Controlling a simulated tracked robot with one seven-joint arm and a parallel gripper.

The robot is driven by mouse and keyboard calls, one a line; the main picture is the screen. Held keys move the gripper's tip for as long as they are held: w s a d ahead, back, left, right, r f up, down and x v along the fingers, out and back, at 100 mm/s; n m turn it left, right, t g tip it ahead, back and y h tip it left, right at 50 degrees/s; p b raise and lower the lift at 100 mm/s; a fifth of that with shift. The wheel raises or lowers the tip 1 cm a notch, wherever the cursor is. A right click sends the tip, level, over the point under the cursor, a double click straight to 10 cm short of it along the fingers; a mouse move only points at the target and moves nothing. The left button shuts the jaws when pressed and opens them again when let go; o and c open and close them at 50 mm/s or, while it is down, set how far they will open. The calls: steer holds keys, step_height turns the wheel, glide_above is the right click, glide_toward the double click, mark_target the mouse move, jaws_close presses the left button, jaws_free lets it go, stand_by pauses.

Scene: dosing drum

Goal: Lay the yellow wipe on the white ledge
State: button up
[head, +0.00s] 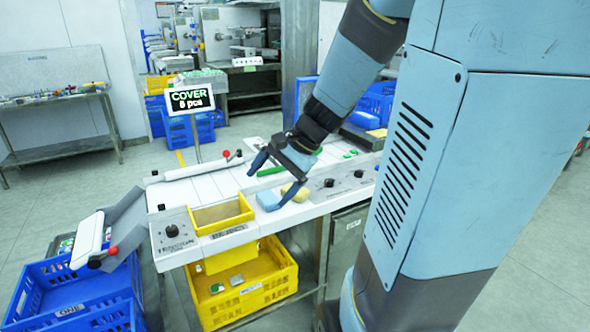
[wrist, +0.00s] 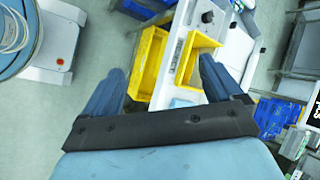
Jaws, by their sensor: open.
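A small yellow wipe (head: 297,191) lies on the white ledge (head: 290,212) at the front of the worktop in the head view. A light blue wipe (head: 269,200) lies just left of it. My gripper (head: 268,187) is open and empty, with its fingers pointing down and left, above or in front of the wipes. In the wrist view my gripper (wrist: 161,66) has its two blue fingers spread wide, with yellow containers showing between them. I cannot make out the yellow wipe in the wrist view.
A yellow tray (head: 222,229) is set in the worktop left of the wipes, above a yellow crate (head: 270,291). Black knobs (head: 329,183) stand to the right. A blue crate (head: 75,292) stands at lower left.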

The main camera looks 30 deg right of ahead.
steer(key=s+r+n+t+h, duration=0.2)
steer(key=s+r+n+h, duration=0.4)
steer(key=s+r+n, duration=0.2)
steer(key=s+n, duration=0.2)
steer(key=s, duration=0.1)
steer(key=shift+n+t, duration=0.3)
steer(key=shift+n, duration=0.1)
steer(key=shift+s+r, duration=0.1)
